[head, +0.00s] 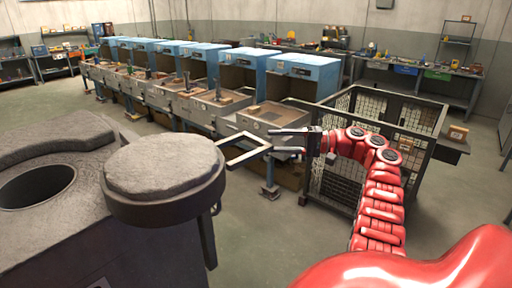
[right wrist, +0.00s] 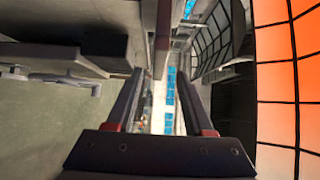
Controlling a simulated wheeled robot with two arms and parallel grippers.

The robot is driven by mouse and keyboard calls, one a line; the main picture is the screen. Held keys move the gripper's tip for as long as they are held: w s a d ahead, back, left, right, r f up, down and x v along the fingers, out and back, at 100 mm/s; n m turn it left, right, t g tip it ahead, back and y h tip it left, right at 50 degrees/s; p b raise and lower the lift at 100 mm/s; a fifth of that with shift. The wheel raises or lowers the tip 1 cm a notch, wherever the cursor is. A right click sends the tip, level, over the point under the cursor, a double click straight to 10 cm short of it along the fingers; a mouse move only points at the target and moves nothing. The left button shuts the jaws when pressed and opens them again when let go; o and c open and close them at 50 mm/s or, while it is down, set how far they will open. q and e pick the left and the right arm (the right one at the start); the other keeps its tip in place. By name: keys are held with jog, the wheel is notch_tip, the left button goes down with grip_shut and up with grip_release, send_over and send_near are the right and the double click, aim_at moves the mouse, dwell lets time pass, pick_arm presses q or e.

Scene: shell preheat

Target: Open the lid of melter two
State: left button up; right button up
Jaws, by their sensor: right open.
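A grey melter (head: 60,240) stands at the left of the head view, with its round dark opening (head: 37,186) uncovered. No number shows on it. Its thick round lid (head: 165,180) is swung out to the right of the opening, lying level. A square metal loop handle (head: 262,149) sticks out from the lid toward my right gripper (head: 283,141). The right gripper is open, with its fingertips by the handle's outer end; I cannot tell whether they touch. In the right wrist view, the two fingers (right wrist: 160,82) stand apart with nothing clearly between them. My left gripper is not in view.
A wire mesh cage (head: 345,185) stands close behind my right arm. A row of blue-hooded workstations (head: 300,72) runs behind the lid. Workbenches (head: 430,75) line the back wall. Open floor (head: 260,240) lies in front of the cage.

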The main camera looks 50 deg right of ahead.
jog(key=shift+b+v, duration=0.55)
jog(key=shift+v, duration=0.85)
